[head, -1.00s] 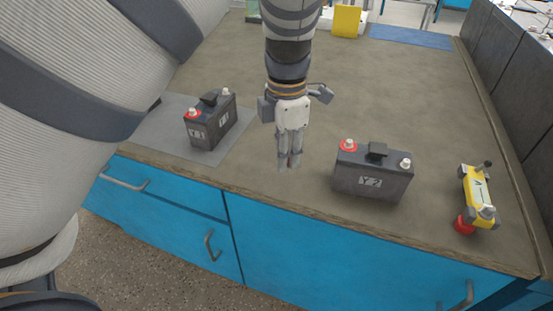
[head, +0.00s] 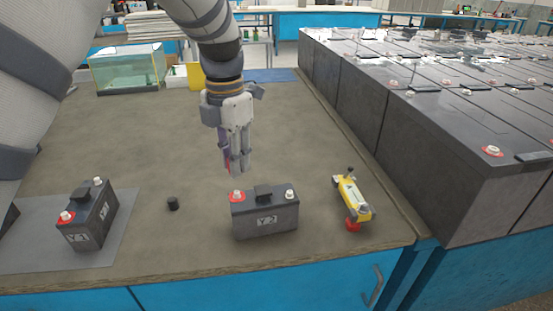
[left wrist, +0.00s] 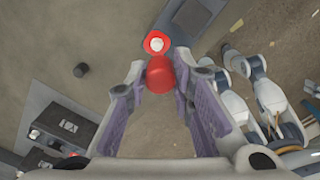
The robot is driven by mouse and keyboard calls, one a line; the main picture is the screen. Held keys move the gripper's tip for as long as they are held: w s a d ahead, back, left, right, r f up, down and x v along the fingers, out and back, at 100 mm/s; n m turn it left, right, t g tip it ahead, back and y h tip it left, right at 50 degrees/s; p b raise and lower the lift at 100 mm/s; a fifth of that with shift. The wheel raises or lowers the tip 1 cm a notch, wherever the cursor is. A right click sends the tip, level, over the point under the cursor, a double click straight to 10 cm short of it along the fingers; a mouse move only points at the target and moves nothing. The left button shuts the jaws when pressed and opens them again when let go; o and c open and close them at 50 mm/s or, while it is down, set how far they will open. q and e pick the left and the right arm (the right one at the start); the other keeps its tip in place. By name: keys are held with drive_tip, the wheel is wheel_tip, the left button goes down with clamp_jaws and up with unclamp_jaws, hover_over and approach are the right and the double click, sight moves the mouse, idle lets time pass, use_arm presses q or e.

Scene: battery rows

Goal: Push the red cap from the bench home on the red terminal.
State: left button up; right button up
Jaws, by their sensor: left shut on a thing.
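My left gripper (head: 236,172) is shut on the red cap (left wrist: 160,74), which sits between its fingertips in the left wrist view. In the head view the fingers hide most of the cap. The Y2 battery (head: 265,220) stands on the bench just below the fingertips. Its red-ringed terminal (head: 237,196) is bare, and it also shows just beyond the cap in the left wrist view (left wrist: 156,42). The cap looks apart from this terminal. The Y1 battery (head: 88,222), with its own red-ringed terminal (head: 67,217), stands at the left. My right gripper is not clearly seen.
A small black cap (head: 173,204) lies on the bench between the batteries. A yellow device with a red end (head: 353,197) lies right of Y2. A grey mat (head: 122,211) lies by Y1. Large black batteries (head: 455,180) stand in rows along the right.

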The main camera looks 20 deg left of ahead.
sight(237, 192)
use_arm(q)
drive_tip(key=shift+w+a, duration=0.2)
drive_tip(key=shift+w, duration=0.05)
drive_tip(key=shift+f, duration=0.35)
drive_tip(key=shift+s+f+b, duration=0.1)
drive_tip(key=shift+f+b, duration=0.3)
drive_tip(key=shift+f, duration=1.45)
use_arm(e)
drive_tip(key=shift+s+f, duration=0.55)
drive_tip(key=shift+s, duration=0.1)
drive_tip(key=shift+w+r, duration=0.25)
use_arm(q)
drive_tip(key=shift+f, duration=0.2)
drive_tip(key=shift+f, duration=0.4)
use_arm(e)
drive_tip(key=shift+s+f, duration=0.1)
use_arm(q)
drive_tip(key=shift+f, duration=0.15)
drive_tip(key=shift+f, duration=0.25)
